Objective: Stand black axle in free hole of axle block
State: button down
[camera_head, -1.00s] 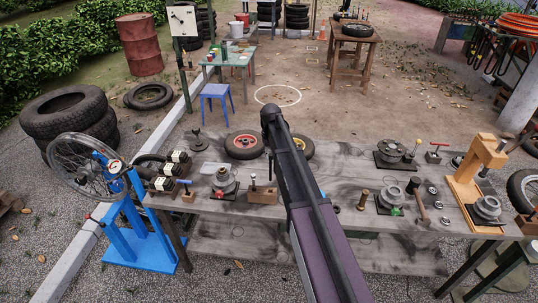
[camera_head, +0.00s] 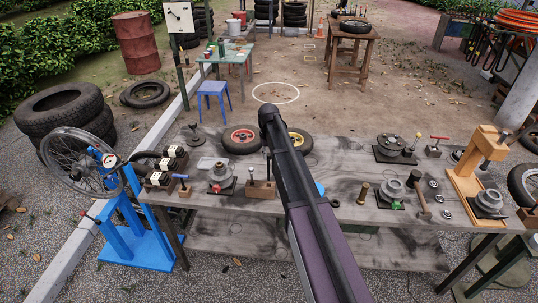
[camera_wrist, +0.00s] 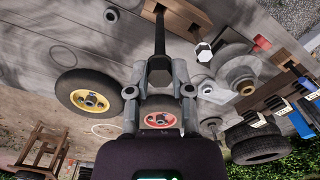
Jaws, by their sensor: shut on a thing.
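In the wrist view my gripper (camera_wrist: 160,88) is shut on the black axle (camera_wrist: 159,38), near its hexagonal head. The axle's shaft runs away from the camera towards the wooden axle block (camera_wrist: 187,12). I cannot tell whether its far end is over the hole or inside it. A second pin with a pale hexagonal top (camera_wrist: 203,52) stands at the block. In the head view the axle block (camera_head: 261,190) sits on the bench with an upright pin (camera_head: 249,175) at its left. My arm hides the gripper's fingers there.
The grey bench (camera_head: 330,165) carries a red-hubbed wheel (camera_head: 243,139) and a yellow-hubbed wheel behind the block. A hub stand (camera_head: 220,178) stands close to the block's left. A brass pin (camera_head: 363,194) stands to the right. Bare bench lies right of my arm.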

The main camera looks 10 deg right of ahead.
aim_at(269, 169)
jog(key=shift+f+b, duration=0.65)
jog(key=shift+f, duration=0.2)
jog(key=shift+f+b, duration=3.3)
dwell(1.8)
jog(key=shift+c, duration=2.2)
grip_release()
jog(key=o, duration=0.4)
jog(key=shift+r, duration=0.15)
jog(key=shift+r+p, duration=3.4)
jog(key=shift+p, duration=0.15)
